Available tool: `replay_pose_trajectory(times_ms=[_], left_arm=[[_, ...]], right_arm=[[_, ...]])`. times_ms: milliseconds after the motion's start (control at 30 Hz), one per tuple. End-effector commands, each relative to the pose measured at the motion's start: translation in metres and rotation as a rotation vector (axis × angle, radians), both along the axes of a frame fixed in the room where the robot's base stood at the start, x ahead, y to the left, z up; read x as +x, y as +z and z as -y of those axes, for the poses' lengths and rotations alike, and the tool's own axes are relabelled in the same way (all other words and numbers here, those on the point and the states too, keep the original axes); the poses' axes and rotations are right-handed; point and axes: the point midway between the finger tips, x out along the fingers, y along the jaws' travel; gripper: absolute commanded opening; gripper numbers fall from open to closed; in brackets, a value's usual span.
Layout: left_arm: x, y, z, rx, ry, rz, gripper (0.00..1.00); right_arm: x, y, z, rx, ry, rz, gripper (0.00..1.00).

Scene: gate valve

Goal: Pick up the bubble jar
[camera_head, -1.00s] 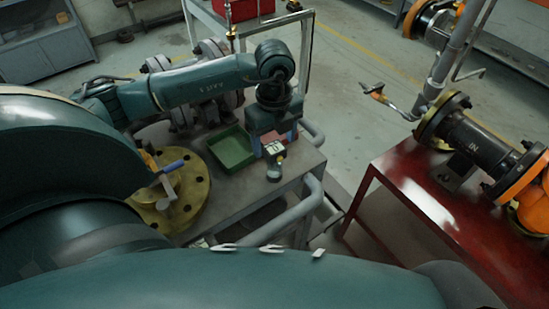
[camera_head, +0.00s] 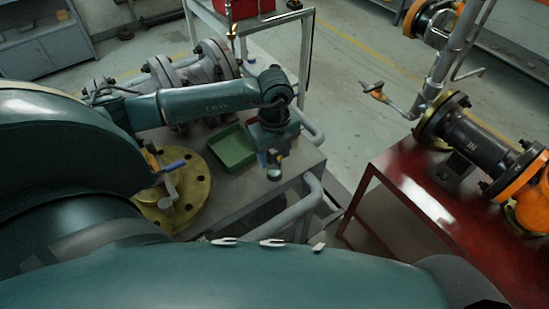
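The bubble jar, seen as a small dark jar with a pale top (camera_head: 274,171), stands near the right edge of the grey table (camera_head: 232,205). My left gripper (camera_head: 275,154) points down right at the jar, its blue-grey fingers at the jar's upper part. One finger shows just left of the jar; the other is hard to make out. The jar's top is partly covered by the gripper, and I cannot tell whether the fingers touch it. My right gripper is not in view.
A green tray (camera_head: 232,148) lies just left of the jar. A brass flange (camera_head: 190,205) with a blue-handled tool (camera_head: 172,167) is further left. Grey valve parts (camera_head: 197,65) stand behind my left arm. A red table (camera_head: 425,205) with pipework is to the right.

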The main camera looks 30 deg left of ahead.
Motion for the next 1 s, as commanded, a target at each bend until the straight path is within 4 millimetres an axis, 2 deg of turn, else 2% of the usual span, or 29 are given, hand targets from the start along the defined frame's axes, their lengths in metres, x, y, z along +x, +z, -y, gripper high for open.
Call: replay_pose_trajectory(times_ms=[67,433,733,867,1000], left_arm=[[0.000,0.000,0.000,0.000,0.000,0.000,0.44],[0.000,0.000,0.000,0.000,0.000,0.000,0.14],[0.001,0.007,0.000,-0.001,0.000,0.004,0.14],[0.002,0.027,0.000,-0.001,-0.001,0.006,0.14],[0.001,0.057,0.000,-0.001,-0.001,0.007,0.14]], right_arm=[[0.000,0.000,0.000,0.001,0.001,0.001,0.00],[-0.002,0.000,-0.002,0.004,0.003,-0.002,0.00],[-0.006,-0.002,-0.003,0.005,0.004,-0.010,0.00],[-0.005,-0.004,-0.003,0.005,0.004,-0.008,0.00],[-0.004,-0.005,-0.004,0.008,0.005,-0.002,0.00]])
